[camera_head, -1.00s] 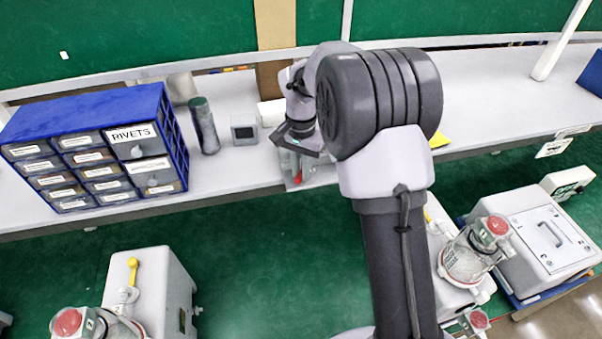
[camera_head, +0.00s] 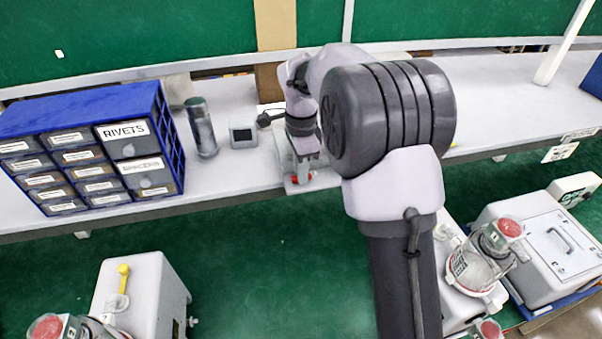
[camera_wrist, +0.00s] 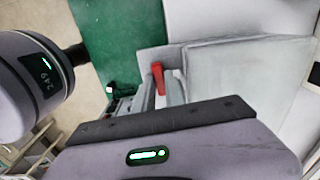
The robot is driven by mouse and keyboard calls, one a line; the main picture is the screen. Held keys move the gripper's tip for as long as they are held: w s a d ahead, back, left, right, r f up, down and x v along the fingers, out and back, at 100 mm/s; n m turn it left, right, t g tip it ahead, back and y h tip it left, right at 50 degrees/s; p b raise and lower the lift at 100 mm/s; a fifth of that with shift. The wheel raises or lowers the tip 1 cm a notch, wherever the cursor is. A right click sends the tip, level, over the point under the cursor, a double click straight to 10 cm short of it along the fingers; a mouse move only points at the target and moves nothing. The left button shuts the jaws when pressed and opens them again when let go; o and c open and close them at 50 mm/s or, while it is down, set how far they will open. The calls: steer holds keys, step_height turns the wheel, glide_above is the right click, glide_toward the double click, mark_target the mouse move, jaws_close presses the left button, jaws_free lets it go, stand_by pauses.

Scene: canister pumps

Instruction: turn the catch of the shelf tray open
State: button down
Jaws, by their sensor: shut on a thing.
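The shelf tray (camera_head: 283,152) is a pale grey box at the front edge of the shelf, partly hidden behind my arm in the head view. Its catch (camera_head: 296,179) is red and sits at the tray's front. In the wrist view the tray (camera_wrist: 245,75) shows a broad flat grey top, and the red catch (camera_wrist: 157,72) stands out at its left end. My gripper (camera_wrist: 166,94) is shut on the red catch. In the head view my gripper (camera_head: 305,166) points down at it; the fingertips are small there.
A blue drawer cabinet (camera_head: 165,112) labelled RIVETS, a dark cylinder (camera_head: 201,128) and a small grey box with a dark screen (camera_head: 243,132) stand left of the tray on the shelf. Canister pumps (camera_head: 140,290) stand below at left and right (camera_head: 480,262). The green area between them is clear.

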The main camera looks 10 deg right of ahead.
steer(key=shift+m, duration=0.5)
steer(key=c, duration=1.4)
jaws_free()
steer(key=shift+d, duration=0.1)
